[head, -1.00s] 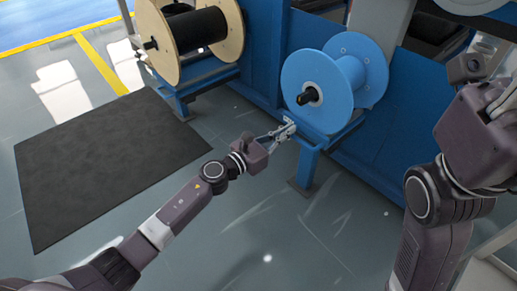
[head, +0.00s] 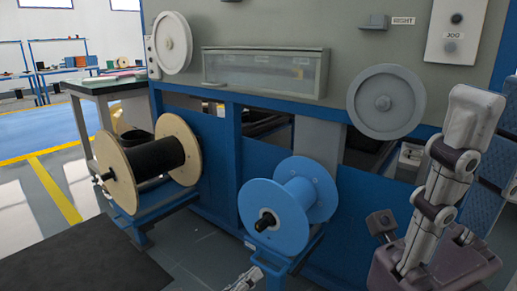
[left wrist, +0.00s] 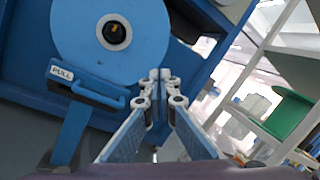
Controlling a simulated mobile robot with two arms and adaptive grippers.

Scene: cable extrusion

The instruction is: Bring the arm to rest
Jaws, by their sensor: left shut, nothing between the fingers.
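My left gripper (head: 243,279) shows only at the bottom edge of the head view, below and in front of the blue spool (head: 277,217); its arm is cut off. In the left wrist view its fingers (left wrist: 160,76) meet at the tips, with nothing between them. There the blue spool (left wrist: 110,30), with its dark hub, is behind and above the fingers, and I see no grip on it. My right arm (head: 450,165) stands folded at the right of the head view. I cannot make out its fingers.
A wooden-flanged spool (head: 120,175) with black cable sits on a blue stand at left. A blue handle (left wrist: 98,90) beside a PULL label (left wrist: 62,73) is close to my left fingers. The blue and grey machine fills the back. A black mat (head: 75,262) lies at lower left.

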